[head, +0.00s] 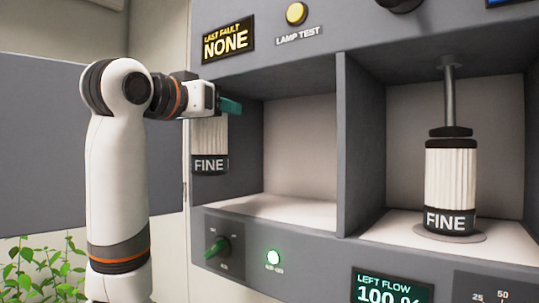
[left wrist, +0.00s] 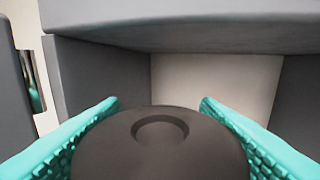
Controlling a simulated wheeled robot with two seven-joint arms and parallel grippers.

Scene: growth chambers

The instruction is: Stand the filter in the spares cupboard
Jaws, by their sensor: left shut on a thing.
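A white pleated filter (head: 210,140) with a black band reading FINE hangs upright from my left gripper (head: 229,106) in the head view. In the left wrist view its round black top (left wrist: 160,140) with a shallow dimple sits between the two teal fingers of my left gripper (left wrist: 160,112). The filter is in front of the left edge of an open bay (head: 300,205), which is empty where it shows. Another FINE filter (head: 450,180) stands upright on a round base in the right bay, under a metal rod. No spares cupboard can be identified for certain. My right gripper is not in view.
A grey divider (head: 360,140) separates the two bays. Above are a NONE fault display (head: 228,40) and a lamp test button (head: 296,13). Plants (head: 42,268) grow at lower left.

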